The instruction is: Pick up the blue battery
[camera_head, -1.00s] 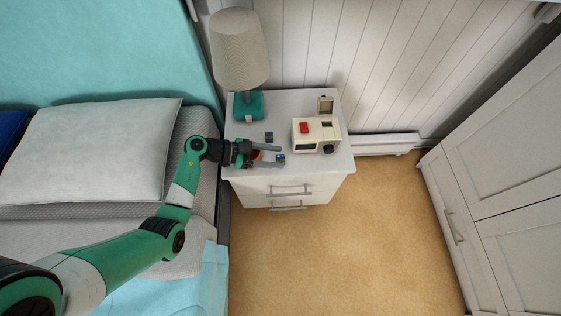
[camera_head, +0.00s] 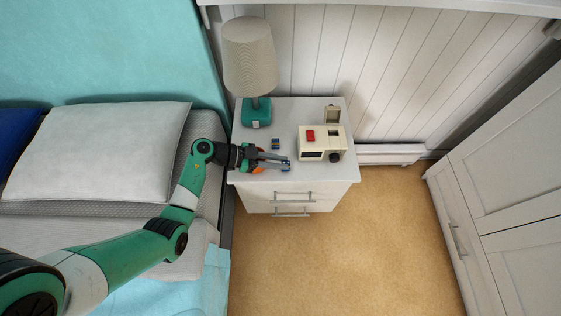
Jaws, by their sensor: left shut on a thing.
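My left gripper (camera_head: 286,163) reaches in from the left, low over the front of the white nightstand (camera_head: 340,173). Its fingers are closed together on a small blue battery (camera_head: 286,168), which is mostly hidden by them. I cannot tell whether this battery still touches the top. A second small blue battery (camera_head: 275,143) with a yellowish mark stands on the nightstand behind the fingers, apart from them. Small orange patches show beside the gripper; I cannot tell what they belong to. My right gripper is not in view.
A cream toy-like camera (camera_head: 322,145) with a red button and a raised flap stands right of the gripper. A lamp (camera_head: 250,60) with a teal base stands at the back left. The bed with a white pillow (camera_head: 95,150) is at left. Open floor lies in front.

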